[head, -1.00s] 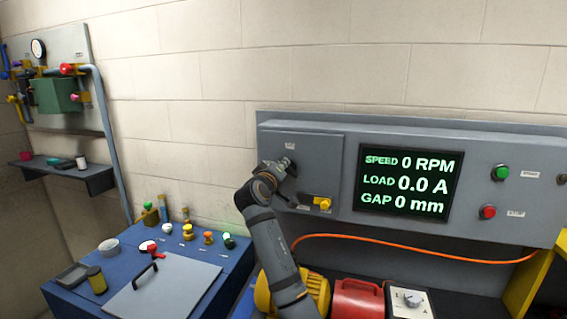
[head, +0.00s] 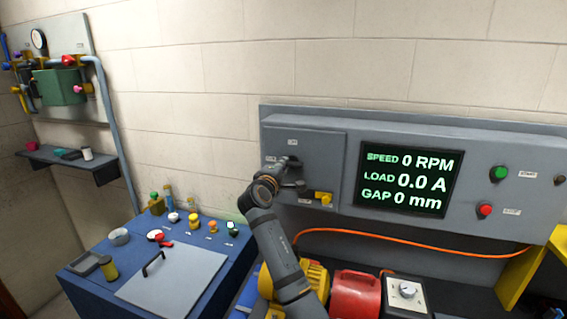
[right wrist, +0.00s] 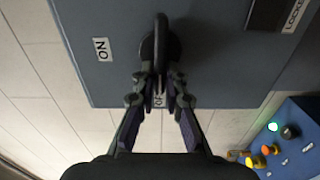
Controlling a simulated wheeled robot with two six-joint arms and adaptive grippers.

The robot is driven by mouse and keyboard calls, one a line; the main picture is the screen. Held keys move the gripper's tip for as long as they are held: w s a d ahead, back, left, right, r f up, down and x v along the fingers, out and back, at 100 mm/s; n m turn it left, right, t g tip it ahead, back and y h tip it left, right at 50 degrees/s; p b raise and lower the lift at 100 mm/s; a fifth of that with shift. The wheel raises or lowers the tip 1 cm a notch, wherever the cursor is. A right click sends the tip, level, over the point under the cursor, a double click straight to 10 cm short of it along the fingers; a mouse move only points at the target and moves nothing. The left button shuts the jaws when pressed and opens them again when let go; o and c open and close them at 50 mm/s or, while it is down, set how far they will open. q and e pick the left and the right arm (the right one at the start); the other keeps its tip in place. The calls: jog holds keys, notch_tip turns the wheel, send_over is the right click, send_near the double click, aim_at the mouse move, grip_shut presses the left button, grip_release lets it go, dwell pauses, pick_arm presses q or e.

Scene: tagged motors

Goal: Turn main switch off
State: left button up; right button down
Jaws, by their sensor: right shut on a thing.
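The main switch on the grey panel (head: 275,217) has a dark rotary handle, which shows in the right wrist view (right wrist: 161,40). My right gripper (head: 291,170) is at the switch, and its fingertips (right wrist: 160,82) are shut on the near end of the handle. An ON label (right wrist: 103,49) is on the panel beside the handle. A second label (right wrist: 158,101) is partly hidden behind the fingers. In the head view my gripper and wrist cover much of the handle. My left gripper is not in view.
A yellow latch (head: 323,197) sits below and right of the switch. The display (head: 408,180) reads 0 RPM, 0.0 A and 0 mm. Green (head: 499,173) and red (head: 485,210) buttons are at right. An orange cable (head: 400,246) hangs below. A blue bench (head: 95,293) stands at left.

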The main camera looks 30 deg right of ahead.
jog(key=shift+f, duration=0.1)
dwell(0.5)
jog(key=c, duration=1.4)
grip_release()
jog(key=shift+a, duration=0.1)
jog(key=v, duration=0.7)
jog(key=shift+s+a, duration=0.15)
jog(key=shift+s, duration=0.05)
